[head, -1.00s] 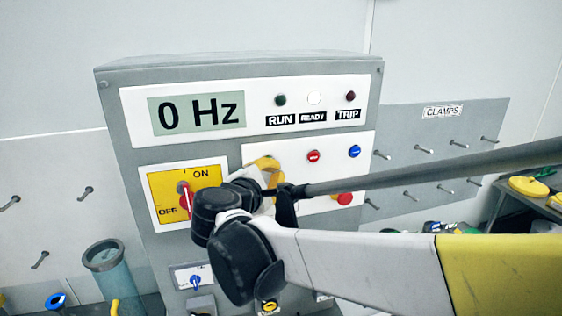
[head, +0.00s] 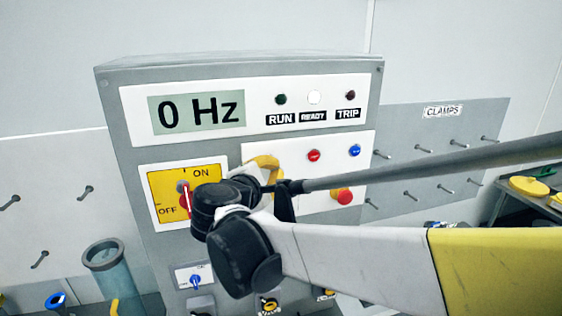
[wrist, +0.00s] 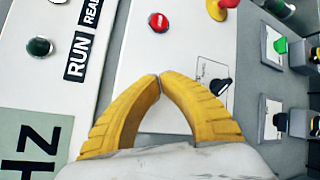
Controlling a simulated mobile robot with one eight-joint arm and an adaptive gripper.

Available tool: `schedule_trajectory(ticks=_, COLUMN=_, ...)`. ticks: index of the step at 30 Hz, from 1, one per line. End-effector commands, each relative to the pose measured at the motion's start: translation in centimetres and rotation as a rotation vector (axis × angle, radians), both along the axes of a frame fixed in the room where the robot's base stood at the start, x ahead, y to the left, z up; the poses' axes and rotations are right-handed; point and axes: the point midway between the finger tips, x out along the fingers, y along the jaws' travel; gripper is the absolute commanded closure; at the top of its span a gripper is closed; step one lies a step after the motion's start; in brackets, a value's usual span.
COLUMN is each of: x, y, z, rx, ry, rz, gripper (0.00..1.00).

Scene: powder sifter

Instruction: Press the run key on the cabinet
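The grey cabinet (head: 230,68) stands in front of me, with its display (head: 197,113) reading 0 Hz. Its white key panel (head: 335,140) carries a red key (head: 313,155), a blue key (head: 354,150) and a red mushroom button (head: 342,195). No run key shows; the left part of this panel is behind my gripper (head: 268,161). In the wrist view my gripper (wrist: 160,77) is shut and empty, its yellow fingertips meeting over the panel. The red key also shows there (wrist: 158,22), beyond the tips. I cannot tell whether the tips touch the panel.
Above the keys are a dark green RUN lamp (head: 281,99), a white READY lamp (head: 314,98) and a dark TRIP lamp (head: 350,95). A yellow ON/OFF switch (head: 165,182) is left of my gripper. A clear cylinder (head: 106,262) stands lower left. Pegboards flank the cabinet.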

Motion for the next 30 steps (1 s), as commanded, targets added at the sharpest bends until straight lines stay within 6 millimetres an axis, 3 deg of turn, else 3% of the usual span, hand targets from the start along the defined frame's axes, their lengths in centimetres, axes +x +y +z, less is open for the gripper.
schedule_trajectory(ticks=30, x=0.94, y=0.30, z=0.01, rx=0.000, ry=0.000, rz=0.000, gripper=1.00)
